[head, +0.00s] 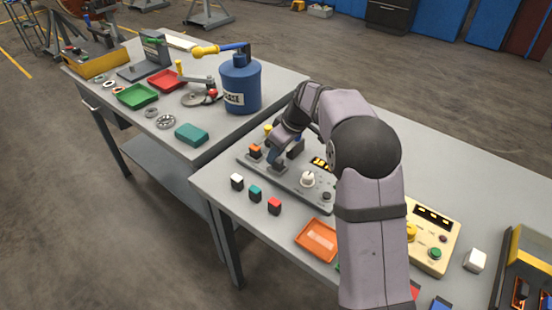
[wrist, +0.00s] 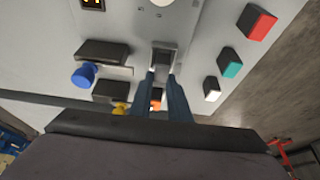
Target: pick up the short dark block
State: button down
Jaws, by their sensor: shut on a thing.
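My gripper (wrist: 162,72) is over the grey panel (wrist: 205,45) and its blue fingers are shut on a short dark block (wrist: 163,57) between the fingertips. The block looks to be at the panel surface; I cannot tell whether it is clear of it. In the head view my gripper (head: 276,164) points down at the left half of the panel, and the fingers mostly hide the block. Two other dark blocks, a longer one (wrist: 103,51) and one beside it (wrist: 113,91), show left of the fingers in the wrist view.
White (head: 237,182), teal (head: 255,193) and red (head: 274,206) blocks stand on the table in front of the panel. A white knob (head: 308,179) is on the panel. An orange tray (head: 318,240) lies nearer. A blue canister (head: 241,84) stands on the other table.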

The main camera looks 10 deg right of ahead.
notch_tip(320, 180, up, 9)
dwell(0.4)
notch_tip(320, 180, up, 3)
jog(key=shift+f+p, duration=0.2)
jog(key=shift+p, duration=1.05)
